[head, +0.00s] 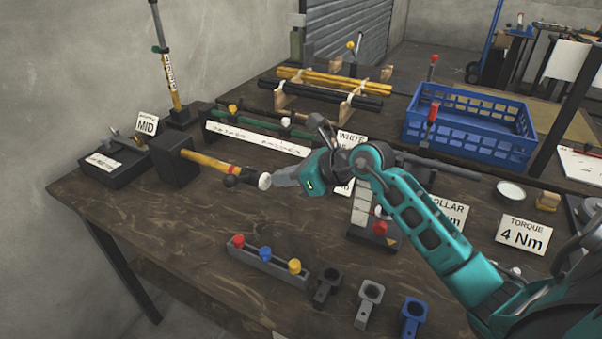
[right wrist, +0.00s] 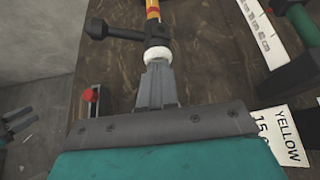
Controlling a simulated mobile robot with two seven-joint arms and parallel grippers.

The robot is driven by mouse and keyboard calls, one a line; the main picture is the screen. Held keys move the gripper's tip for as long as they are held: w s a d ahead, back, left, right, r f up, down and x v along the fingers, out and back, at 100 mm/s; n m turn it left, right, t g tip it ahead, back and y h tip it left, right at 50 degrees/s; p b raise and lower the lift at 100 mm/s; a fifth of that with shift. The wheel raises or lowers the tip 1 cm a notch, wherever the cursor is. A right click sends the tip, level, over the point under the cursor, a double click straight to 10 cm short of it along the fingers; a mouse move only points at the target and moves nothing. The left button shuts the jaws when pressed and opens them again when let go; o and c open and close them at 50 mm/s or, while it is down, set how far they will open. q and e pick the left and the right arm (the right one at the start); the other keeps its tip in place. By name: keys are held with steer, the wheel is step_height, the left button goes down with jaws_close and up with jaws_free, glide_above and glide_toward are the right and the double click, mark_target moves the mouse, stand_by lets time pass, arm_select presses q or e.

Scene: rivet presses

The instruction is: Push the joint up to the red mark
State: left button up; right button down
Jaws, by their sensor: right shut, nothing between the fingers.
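A yellow rod (head: 202,161) sticks out of a dark block (head: 176,161) on the table, with a red band near its outer part. A black joint (head: 245,175) with a side knob sits on the rod, ending in a white tip (head: 264,181); the red band shows close to it. My right gripper (head: 274,181) is shut and empty, its fingertips at the white tip. In the right wrist view the fingers (right wrist: 157,72) point straight at the white tip (right wrist: 157,54); I cannot tell whether they touch. Part of my left gripper (right wrist: 18,121) shows at that view's left edge.
A grey block with red, blue and yellow pegs (head: 265,262) and several ring brackets (head: 369,301) lie at the front. A white scale strip (head: 258,139) with a green rod runs behind the joint. A blue crate (head: 470,135) stands at the back right.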

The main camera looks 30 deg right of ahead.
mark_target(263, 173)
steer(key=shift+w+a+f, duration=0.2)
steer(key=shift+w+f, duration=0.05)
steer(key=shift+w, duration=0.15)
steer(key=shift+w+a, duration=0.35)
steer(key=shift+w, duration=0.25)
steer(key=shift+w+a, duration=0.35)
steer(key=shift+w, duration=0.25)
steer(key=shift+r, duration=0.1)
steer(key=shift+r, duration=0.15)
